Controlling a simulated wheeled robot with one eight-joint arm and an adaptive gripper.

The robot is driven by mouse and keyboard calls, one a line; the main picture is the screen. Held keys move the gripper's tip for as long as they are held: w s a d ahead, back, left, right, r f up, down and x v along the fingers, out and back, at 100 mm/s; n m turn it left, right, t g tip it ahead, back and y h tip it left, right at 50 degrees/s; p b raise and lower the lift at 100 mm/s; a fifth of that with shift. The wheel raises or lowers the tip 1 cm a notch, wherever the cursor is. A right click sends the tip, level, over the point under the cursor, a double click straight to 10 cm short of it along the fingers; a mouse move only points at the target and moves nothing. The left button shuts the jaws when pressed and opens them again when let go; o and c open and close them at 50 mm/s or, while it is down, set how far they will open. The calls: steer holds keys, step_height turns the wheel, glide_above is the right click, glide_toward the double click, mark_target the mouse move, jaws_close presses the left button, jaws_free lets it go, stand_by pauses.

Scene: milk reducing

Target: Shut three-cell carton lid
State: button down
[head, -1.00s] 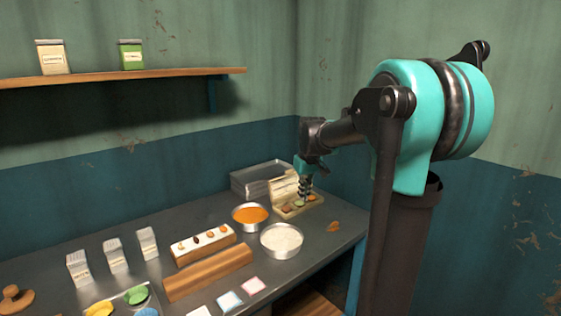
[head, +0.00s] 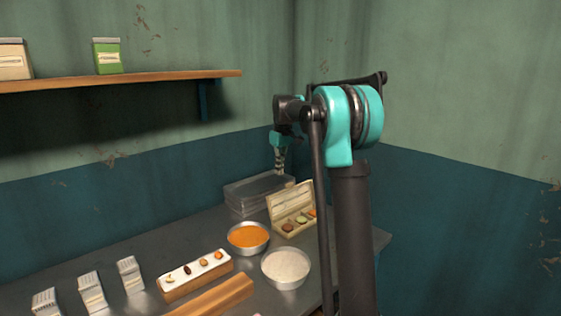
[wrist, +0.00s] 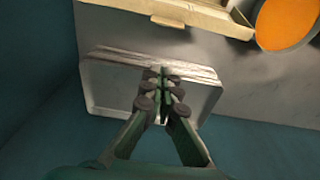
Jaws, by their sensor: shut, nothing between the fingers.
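The three-cell carton (head: 277,234) stands on the counter near the back corner. Its pale lid (head: 291,197) is raised, standing up at the rear. Small brown, green and orange pieces lie in its cells. In the wrist view part of the carton (wrist: 180,12) shows at the top edge, cut off. My gripper (head: 281,170) is raised behind the carton, above a stack of metal trays, and does not touch the carton. In the wrist view its fingertips (wrist: 162,78) are together and empty, over the trays.
The metal trays (head: 241,207) sit behind and left of the carton. A bowl of orange stuff (head: 248,237) and a bowl of white stuff (head: 286,266) stand in front. A wooden block with several small pieces (head: 182,289) is further left. Walls close off the back corner.

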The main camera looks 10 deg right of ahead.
mark_target(290, 188)
steer(key=shift+s+d+f, duration=0.5)
steer(key=shift+s+f, duration=0.25)
steer(key=shift+f, duration=0.05)
steer(key=shift+s+d+f, duration=0.5)
steer(key=shift+s+f, duration=0.25)
steer(key=shift+f, duration=0.05)
steer(key=shift+s+d+r+t+y, duration=0.2)
steer(key=shift+s+d+t+y, duration=0.35)
steer(key=shift+s+t, duration=0.3)
steer(key=s+d+f+t+y, duration=0.1)
steer(key=s+d+f+t, duration=0.1)
steer(key=s+f, duration=0.1)
steer(key=s+d+f+t+y, duration=0.2)
steer(key=s+d+f, duration=0.1)
steer(key=s, duration=0.2)
steer(key=s+d+f+t+y, duration=0.1)
steer(key=s+d+f+t, duration=0.2)
steer(key=s, duration=0.1)
steer(key=shift+y, duration=0.35)
steer(key=shift+s+d+f, duration=0.1)
steer(key=shift+s+f, duration=0.1)
steer(key=shift+f, duration=0.55)
steer(key=shift+s+d+f, duration=0.1)
steer(key=shift+s+f, duration=0.1)
steer(key=shift+f, duration=0.55)
